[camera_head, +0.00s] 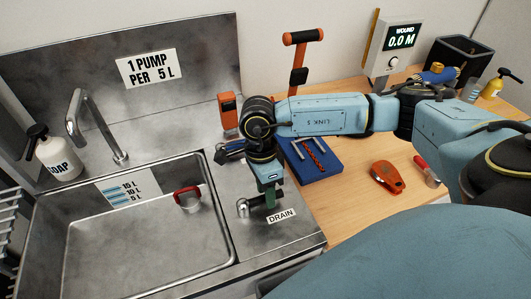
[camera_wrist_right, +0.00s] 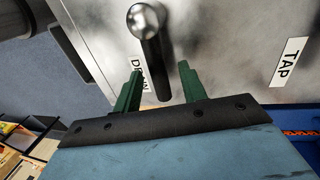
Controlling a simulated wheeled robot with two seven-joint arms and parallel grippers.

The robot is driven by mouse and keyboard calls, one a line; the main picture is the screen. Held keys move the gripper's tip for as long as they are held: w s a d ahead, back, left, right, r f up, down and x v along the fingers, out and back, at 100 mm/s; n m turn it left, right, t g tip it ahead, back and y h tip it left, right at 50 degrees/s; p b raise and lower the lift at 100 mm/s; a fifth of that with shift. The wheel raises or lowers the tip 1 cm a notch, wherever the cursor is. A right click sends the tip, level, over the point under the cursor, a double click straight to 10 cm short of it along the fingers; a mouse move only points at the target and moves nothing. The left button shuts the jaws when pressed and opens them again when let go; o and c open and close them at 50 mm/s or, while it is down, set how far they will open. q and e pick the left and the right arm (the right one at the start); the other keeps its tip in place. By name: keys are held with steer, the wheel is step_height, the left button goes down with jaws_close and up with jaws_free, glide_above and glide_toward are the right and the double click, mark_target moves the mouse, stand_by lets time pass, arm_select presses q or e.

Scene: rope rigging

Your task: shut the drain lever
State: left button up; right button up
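The drain lever (camera_head: 242,208) is a small metal lever with a ball end on the steel counter right of the sink. In the right wrist view the lever (camera_wrist_right: 146,22) shows a shiny ball and a dark stem. My right gripper (camera_head: 268,198) is just to the right of the lever in the head view and points down. In the right wrist view its green fingers (camera_wrist_right: 160,72) are apart, with the stem's lower end in line with the gap. I cannot tell whether they touch it. The DRAIN label (camera_head: 282,215) is beside the gripper. My left gripper is not in view.
A TAP label (camera_wrist_right: 286,62) is on the counter. A blue tray (camera_head: 314,170) and red-orange tool (camera_head: 387,177) lie on the wooden table.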

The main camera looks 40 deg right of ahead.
step_height(320, 180, up, 13)
steer(key=w, duration=0.2)
steer(key=shift+w+d, duration=0.2)
steer(key=shift+d, duration=0.15)
stand_by(0.5)
